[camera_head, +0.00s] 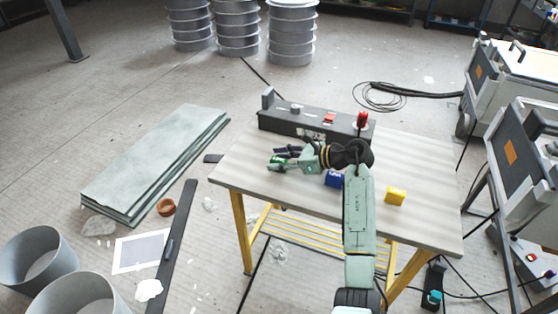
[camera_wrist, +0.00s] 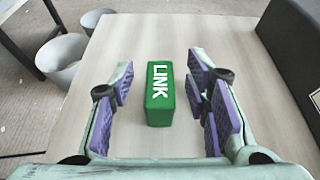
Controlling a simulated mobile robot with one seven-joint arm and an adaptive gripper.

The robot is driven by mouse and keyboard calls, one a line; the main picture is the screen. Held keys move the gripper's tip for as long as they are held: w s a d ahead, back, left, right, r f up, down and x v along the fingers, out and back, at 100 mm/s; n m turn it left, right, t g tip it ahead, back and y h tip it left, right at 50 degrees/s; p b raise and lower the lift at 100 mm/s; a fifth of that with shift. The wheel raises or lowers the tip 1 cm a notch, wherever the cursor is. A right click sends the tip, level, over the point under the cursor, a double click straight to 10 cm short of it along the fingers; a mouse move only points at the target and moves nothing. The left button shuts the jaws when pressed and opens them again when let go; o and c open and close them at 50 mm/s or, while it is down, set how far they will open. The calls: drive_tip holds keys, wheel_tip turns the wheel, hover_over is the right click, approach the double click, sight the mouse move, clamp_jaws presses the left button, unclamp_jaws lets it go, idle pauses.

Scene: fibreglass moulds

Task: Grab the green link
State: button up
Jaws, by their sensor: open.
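The green link (camera_wrist: 159,98) is a green block with the white word LINK on it. It stands on the table in the wrist view, between the two open fingers of my gripper (camera_wrist: 165,95), with a gap on each side. In the head view my gripper (camera_head: 281,159) is over the left part of the table, and only a small bit of green shows there, so the block is mostly hidden by my gripper and arm.
The table (camera_head: 426,158) also carries a blue block (camera_head: 335,180) and a yellow block (camera_head: 396,195). A dark long box (camera_head: 290,121) with red parts lies along the back edge. The table's left front is clear.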

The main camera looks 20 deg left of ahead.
drive_tip(key=shift+a, duration=0.1)
drive_tip(key=shift+c, duration=0.3)
clamp_jaws()
